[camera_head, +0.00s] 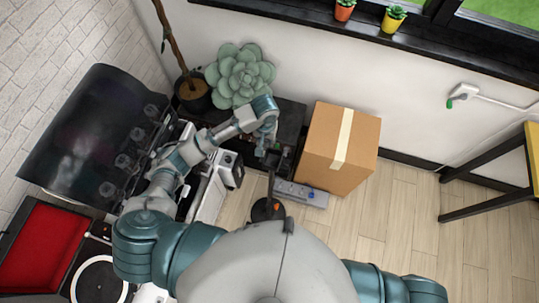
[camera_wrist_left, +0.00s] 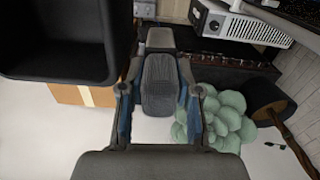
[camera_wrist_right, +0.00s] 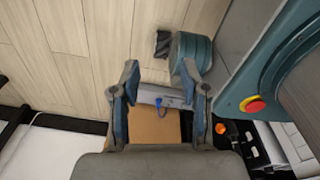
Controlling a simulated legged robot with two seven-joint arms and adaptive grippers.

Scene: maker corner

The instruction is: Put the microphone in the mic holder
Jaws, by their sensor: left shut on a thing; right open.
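My left gripper (camera_head: 268,152) is over the dark low cabinet, left of the cardboard box. In the left wrist view its fingers (camera_wrist_left: 160,110) are shut around a dark grey ribbed thing, which looks like the microphone (camera_wrist_left: 160,82). A dark upright stem with a round black base (camera_head: 264,212) shows just below this gripper in the head view; I cannot tell whether it is the mic holder. A large black hollow shape (camera_wrist_left: 50,45) fills the upper left of the left wrist view, unidentified. My right gripper (camera_wrist_right: 160,95) is open and empty above the floor.
A cardboard box (camera_head: 341,148) stands right of the cabinet, with a grey power strip (camera_head: 301,193) before it. A succulent (camera_head: 240,76) and a potted trunk (camera_head: 193,95) stand behind. A red-lined case (camera_head: 43,250) is at left.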

